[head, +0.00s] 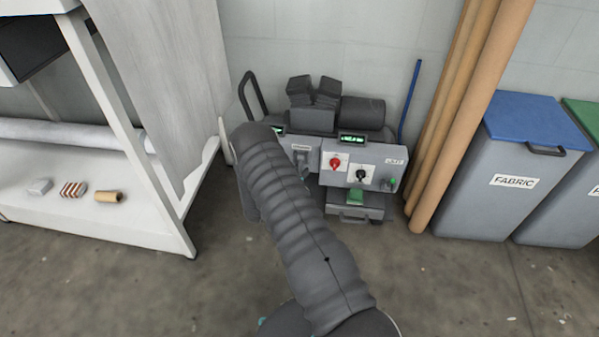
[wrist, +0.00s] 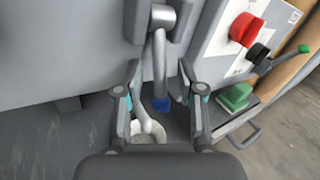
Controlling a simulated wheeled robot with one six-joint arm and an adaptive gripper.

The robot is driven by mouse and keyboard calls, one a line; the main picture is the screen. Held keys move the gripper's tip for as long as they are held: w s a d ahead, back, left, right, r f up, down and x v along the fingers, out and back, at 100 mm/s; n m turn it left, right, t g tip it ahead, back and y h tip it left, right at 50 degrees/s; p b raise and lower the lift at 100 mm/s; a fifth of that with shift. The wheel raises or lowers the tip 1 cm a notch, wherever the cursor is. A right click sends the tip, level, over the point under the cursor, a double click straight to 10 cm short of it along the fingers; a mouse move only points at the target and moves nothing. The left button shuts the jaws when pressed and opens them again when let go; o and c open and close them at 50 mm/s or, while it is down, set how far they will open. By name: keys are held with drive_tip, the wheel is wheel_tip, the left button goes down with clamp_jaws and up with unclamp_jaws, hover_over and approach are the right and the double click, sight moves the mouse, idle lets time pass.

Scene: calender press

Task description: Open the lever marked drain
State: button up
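In the wrist view a grey lever (wrist: 160,60) with a blue tip (wrist: 163,103) hangs down from a grey pivot block. My gripper (wrist: 160,70) is open, with one finger on each side of the lever's shaft and gaps showing on both sides. A second lever with a green tip (wrist: 303,48) sticks out to the right; it also shows in the head view (head: 393,182). No marking reading drain is legible.
A control panel (head: 348,153) carries a red knob (head: 335,162) and a black knob (head: 361,174). A green block (wrist: 236,96) is below the panel. Brown rolls (head: 455,120) and a fabric bin (head: 505,150) stand right.

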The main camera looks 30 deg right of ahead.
drive_tip(key=shift+w+d, duration=0.15)
drive_tip(key=shift+d, duration=0.1)
clamp_jaws()
drive_tip(key=shift+a, duration=0.1)
